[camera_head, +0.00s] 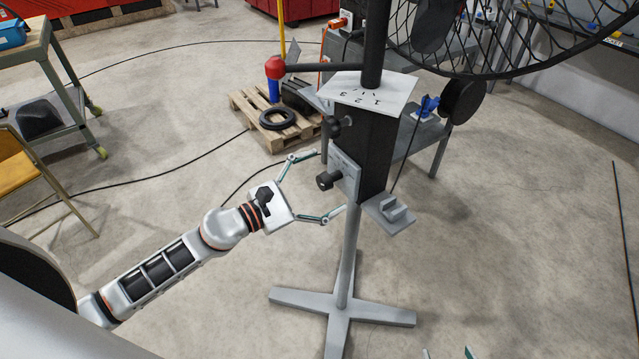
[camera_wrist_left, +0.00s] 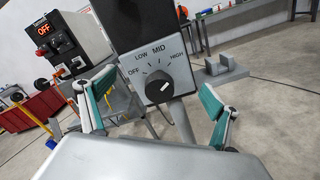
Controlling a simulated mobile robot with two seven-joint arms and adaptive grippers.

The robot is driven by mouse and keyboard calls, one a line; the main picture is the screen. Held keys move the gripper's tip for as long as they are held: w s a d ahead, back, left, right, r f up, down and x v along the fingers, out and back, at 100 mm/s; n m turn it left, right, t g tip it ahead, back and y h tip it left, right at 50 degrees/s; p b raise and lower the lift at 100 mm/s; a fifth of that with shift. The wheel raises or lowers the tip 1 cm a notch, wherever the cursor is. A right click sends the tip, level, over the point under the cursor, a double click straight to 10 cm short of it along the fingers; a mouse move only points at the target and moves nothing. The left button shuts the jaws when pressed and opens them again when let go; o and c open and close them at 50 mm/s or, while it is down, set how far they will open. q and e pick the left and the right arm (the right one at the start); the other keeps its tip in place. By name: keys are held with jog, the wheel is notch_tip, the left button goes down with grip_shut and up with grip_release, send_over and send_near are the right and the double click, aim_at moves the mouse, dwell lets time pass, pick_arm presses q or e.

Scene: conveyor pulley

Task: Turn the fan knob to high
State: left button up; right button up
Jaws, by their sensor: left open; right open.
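The fan knob (camera_head: 327,181) is a black dial on a grey panel (camera_head: 347,172) on the side of the black control box. In the left wrist view, the fan knob (camera_wrist_left: 158,87) sits below the marks OFF, LOW, MID and HIGH on its panel (camera_wrist_left: 178,73). Two teal fingertips of my right gripper (camera_head: 447,354) show at the bottom edge, apart and empty.
A second black knob (camera_head: 335,127) sits above. A grey bracket (camera_head: 390,209) juts out at right. The fan cage (camera_head: 520,62) hangs overhead. Floor around the stand foot (camera_head: 340,304) is clear.

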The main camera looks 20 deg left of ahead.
aim_at(321, 185)
pick_arm(q)
jog(key=shift+s, duration=0.1)
jog(key=shift+b+v, duration=1)
jog(key=shift+v, duration=1.2)
jog(key=shift+b+v, duration=0.6)
jog(key=shift+v, duration=0.45)
jog(key=shift+s+a, duration=0.1)
jog(key=shift+a, duration=0.05)
